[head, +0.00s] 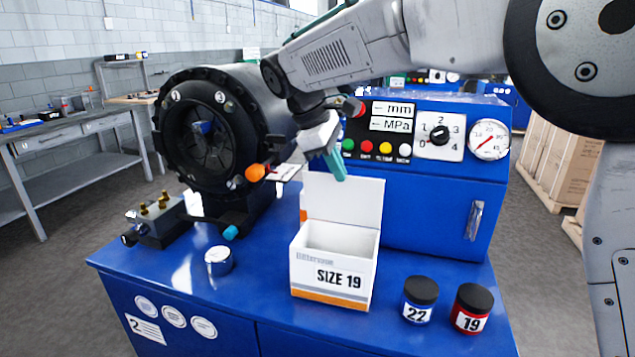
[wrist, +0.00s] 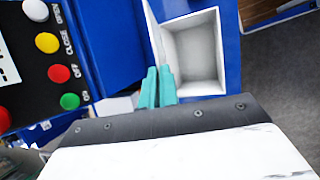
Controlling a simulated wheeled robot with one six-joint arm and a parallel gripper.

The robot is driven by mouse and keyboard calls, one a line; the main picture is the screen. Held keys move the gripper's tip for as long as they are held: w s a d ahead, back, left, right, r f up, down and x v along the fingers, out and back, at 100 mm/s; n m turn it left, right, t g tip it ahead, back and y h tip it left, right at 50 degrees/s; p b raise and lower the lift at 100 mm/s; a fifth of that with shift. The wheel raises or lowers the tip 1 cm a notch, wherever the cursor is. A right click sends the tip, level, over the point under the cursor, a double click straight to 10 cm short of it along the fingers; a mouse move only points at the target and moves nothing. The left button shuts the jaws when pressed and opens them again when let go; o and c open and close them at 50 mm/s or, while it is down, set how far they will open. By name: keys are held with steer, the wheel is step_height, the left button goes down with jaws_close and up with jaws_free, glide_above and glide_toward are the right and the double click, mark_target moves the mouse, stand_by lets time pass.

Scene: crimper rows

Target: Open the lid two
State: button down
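A white cardboard box (head: 331,276) marked SIZE 19 stands open on the blue bench, its inside empty. Its lid (head: 344,200) stands up at the box's back edge. My gripper (head: 337,166) is above the box, its teal fingertips by the lid's top edge. In the wrist view the teal fingers (wrist: 157,88) are close together with nothing clearly between them. The empty box (wrist: 193,55) lies just beyond them there, with the lid seen nearly edge-on. I cannot tell whether the fingers touch the lid.
A blue control panel (head: 430,180) with buttons and a gauge stands behind the box. A black round crimper head (head: 205,135) is at left. Jars marked 22 (head: 419,300) and 19 (head: 471,309) stand at right.

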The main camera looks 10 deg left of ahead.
steer(key=shift+w+d+r, duration=0.1)
steer(key=shift+w+d, duration=0.05)
steer(key=shift+w, duration=0.9)
steer(key=shift+s, duration=0.1)
steer(key=c, duration=1.6)
jaws_free()
steer(key=shift+c, duration=0.2)
steer(key=v, duration=0.7)
steer(key=shift+r, duration=0.35)
